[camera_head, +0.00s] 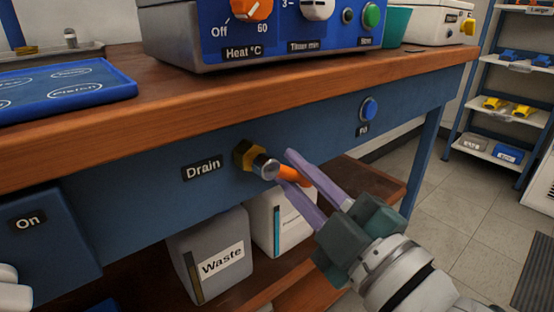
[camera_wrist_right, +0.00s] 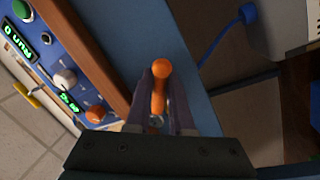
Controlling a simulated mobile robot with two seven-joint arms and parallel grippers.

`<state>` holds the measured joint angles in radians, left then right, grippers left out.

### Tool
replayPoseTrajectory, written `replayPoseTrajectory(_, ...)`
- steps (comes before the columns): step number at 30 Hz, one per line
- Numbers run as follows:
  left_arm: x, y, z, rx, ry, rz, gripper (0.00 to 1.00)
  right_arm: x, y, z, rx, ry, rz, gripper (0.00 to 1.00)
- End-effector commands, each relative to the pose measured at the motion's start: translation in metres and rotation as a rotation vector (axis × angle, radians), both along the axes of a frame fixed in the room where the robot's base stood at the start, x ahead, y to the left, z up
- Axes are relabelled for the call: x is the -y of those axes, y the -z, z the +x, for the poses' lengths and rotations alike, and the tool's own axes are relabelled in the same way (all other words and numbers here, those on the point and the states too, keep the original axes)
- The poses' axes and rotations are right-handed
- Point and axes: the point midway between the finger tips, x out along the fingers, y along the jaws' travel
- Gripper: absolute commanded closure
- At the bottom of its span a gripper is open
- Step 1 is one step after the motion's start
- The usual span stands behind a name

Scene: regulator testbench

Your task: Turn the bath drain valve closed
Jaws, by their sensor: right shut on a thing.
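The drain valve (camera_head: 262,163) sticks out of the blue front panel, right of the "Drain" label (camera_head: 202,167). It has a brass-coloured body, a silver hub and an orange lever handle (camera_head: 294,175). In the head view the handle points right and slightly down from the hub. My right gripper (camera_head: 287,168) is shut on the orange handle, its two purple fingers on either side. In the right wrist view the handle (camera_wrist_right: 160,82) shows between the fingers of the right gripper (camera_wrist_right: 161,76), its rounded end exposed. My left gripper is not identifiable.
A "Waste" container (camera_head: 215,262) and another white container (camera_head: 277,215) stand on the shelf below the valve. A blue "Fill" button (camera_head: 368,110) is on the panel to the right. The wooden bench top (camera_head: 210,95) overhangs above. The floor at the right is open.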

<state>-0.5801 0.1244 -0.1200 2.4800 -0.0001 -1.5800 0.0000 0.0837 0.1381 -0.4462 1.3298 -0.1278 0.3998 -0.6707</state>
Motion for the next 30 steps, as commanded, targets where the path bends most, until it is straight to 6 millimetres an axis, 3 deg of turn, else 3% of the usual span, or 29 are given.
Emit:
replayPoseTrajectory(15,0.0,-0.002,0.0,0.0,0.001,0.001,0.5,0.007,-0.02,0.005,0.258,0.001,-0.359,1.0)
replayPoseTrajectory(30,0.002,-0.003,0.0,0.0,-0.006,-0.009,0.5,0.007,-0.029,0.005,0.361,0.001,-0.497,1.0)
